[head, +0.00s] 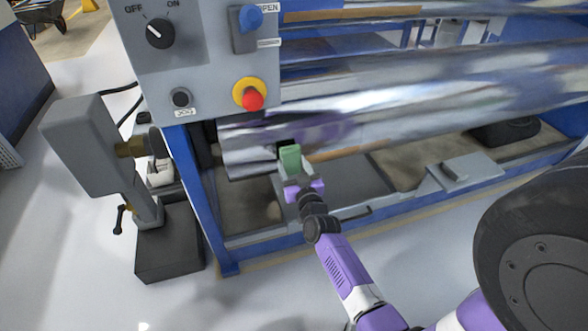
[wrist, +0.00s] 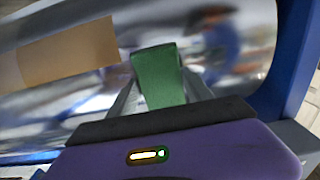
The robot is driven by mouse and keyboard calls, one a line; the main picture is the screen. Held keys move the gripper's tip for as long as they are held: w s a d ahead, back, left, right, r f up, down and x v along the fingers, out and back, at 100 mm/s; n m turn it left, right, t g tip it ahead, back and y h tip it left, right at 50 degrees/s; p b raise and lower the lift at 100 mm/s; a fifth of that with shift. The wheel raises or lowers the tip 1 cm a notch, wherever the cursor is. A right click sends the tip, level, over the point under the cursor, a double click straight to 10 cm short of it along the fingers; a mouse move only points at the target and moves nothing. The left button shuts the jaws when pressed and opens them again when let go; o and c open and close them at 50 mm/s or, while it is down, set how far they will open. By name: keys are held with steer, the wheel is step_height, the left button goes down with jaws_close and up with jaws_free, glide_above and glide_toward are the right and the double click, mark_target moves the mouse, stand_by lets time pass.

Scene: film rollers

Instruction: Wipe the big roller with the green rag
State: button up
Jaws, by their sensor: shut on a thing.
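My gripper (head: 290,172) is shut on the green rag (head: 290,157), which sticks out past the fingertips. The rag also shows in the wrist view (wrist: 160,77), between the two fingers. The big roller (head: 420,95) is a shiny, mirror-like cylinder running across the head view. The rag is in front of the roller's lower left part, near its left end. The roller fills the background behind the rag in the wrist view (wrist: 60,100). I cannot tell whether the rag touches the roller.
A grey control panel (head: 205,85) with a knob, a blue switch and a red button stands left of the roller. The blue frame (head: 205,200) borders the roller's left end. A grey post unit (head: 85,145) stands further left. A grey bracket (head: 462,175) sits at the lower right.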

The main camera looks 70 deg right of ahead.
steer(key=shift+x, duration=1.15)
stand_by(0.7)
